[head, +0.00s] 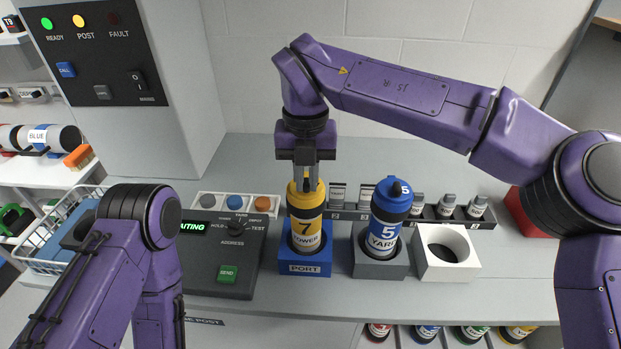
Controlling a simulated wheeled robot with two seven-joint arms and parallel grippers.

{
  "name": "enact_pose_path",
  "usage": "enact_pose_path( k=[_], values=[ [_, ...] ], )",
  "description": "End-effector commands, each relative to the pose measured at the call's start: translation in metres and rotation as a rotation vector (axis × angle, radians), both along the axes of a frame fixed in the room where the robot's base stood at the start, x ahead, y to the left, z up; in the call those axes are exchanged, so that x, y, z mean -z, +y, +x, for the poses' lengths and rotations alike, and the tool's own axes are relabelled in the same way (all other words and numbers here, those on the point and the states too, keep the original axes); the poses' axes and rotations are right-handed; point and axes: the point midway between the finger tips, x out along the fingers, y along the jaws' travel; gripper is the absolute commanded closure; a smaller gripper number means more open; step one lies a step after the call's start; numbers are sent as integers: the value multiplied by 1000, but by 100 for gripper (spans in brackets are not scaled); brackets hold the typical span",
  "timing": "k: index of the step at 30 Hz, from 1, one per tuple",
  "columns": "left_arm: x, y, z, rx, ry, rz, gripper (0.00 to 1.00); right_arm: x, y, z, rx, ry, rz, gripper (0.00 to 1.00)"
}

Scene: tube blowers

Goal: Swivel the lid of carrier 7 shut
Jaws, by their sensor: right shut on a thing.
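Carrier 7 (306,232), with a yellow upper body and a band reading "7", stands upright in the blue PORT block (304,268). Its lid (305,188) is yellow and is partly hidden by my right gripper. My right gripper (306,183) points straight down from above and is shut on the top of carrier 7's lid. From this view I cannot tell how far the lid is turned. My left arm comes in at the lower left, and its gripper is not in view.
Carrier 5 (387,222), blue and labelled YARD, stands in a grey block just right of carrier 7. A white block (448,254) with an empty round hole is further right. A dark console (222,252) reading "WAITING" is at the left. Small cylinders line the back.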

Motion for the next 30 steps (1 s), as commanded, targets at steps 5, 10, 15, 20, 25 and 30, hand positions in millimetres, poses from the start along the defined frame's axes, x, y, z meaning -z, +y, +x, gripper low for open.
enact_pose_path(
  k=[5, 10, 15, 20, 25, 30],
  values=[
    [3, 0, 0, 0, 0, 0, 57, 4, 3, -1, 48, 5, -4, 100],
    [4, 0, 0, 0, 0, 0, 57, 4, 4, -1, 68, 5, -4, 100],
    [4, 0, 0, 0, 0, 0, 57, 3, 4, -1, 72, 5, -4, 100],
    [4, 0, 0, 0, 0, 0, 57, 3, 4, -1, 71, 4, -4, 100],
    [4, 0, 0, 0, 0, 0, 57, 3, 4, -1, 71, 4, -3, 60],
    [4, 0, 0, 0, 0, 0, 57, 2, 4, 0, 71, 2, -2, 60]
  ],
)
